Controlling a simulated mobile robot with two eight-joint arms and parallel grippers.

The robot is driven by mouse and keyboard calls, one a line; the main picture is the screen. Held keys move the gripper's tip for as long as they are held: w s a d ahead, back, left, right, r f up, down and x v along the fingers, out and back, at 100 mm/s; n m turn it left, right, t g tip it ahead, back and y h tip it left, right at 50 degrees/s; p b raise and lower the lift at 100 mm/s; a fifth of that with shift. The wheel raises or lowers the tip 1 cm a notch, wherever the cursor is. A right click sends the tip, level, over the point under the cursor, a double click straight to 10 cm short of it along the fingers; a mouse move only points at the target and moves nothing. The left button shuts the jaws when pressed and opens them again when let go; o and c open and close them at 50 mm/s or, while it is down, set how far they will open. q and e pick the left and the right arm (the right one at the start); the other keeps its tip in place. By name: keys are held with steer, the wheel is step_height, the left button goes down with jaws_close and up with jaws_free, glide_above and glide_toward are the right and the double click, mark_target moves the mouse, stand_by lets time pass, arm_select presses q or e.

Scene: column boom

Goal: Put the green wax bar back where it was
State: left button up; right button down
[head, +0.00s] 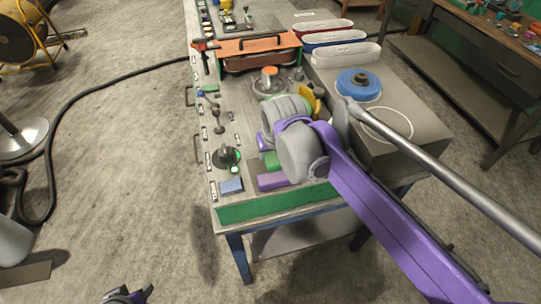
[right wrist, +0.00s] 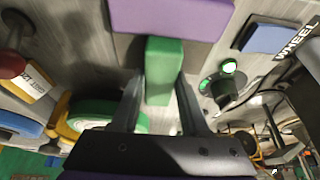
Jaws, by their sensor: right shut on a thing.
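The green wax bar (head: 271,160) shows partly beside my right wrist in the head view, near the front end of the bench. In the right wrist view the green bar (right wrist: 164,70) is between the two fingers of my right gripper (right wrist: 160,100), which is shut on it. The bar's far end lies close to a purple bar (right wrist: 170,18); I cannot tell whether they touch, or whether the green bar rests on the bench. In the head view my arm hides much of the right gripper. My left gripper (head: 128,295) is at the bottom edge, mostly cut off.
The purple bar (head: 272,181) and a blue bar (head: 231,186) lie near the bench's front edge. A switch with a green light (right wrist: 229,66) stands beside the gripper. A blue wheel (head: 358,82) sits on the grey box to the right.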

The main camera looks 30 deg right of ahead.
steer(key=shift+f, duration=0.7)
steer(key=shift+f, duration=0.2)
steer(key=shift+c, duration=2.1)
jaws_free()
steer(key=shift+r, duration=0.15)
steer(key=shift+s+r, duration=0.1)
steer(key=shift+r, duration=0.25)
steer(key=v, duration=1.1)
steer(key=shift+r+p, duration=0.2)
steer(key=shift+p, duration=0.25)
steer(key=shift+s, duration=0.1)
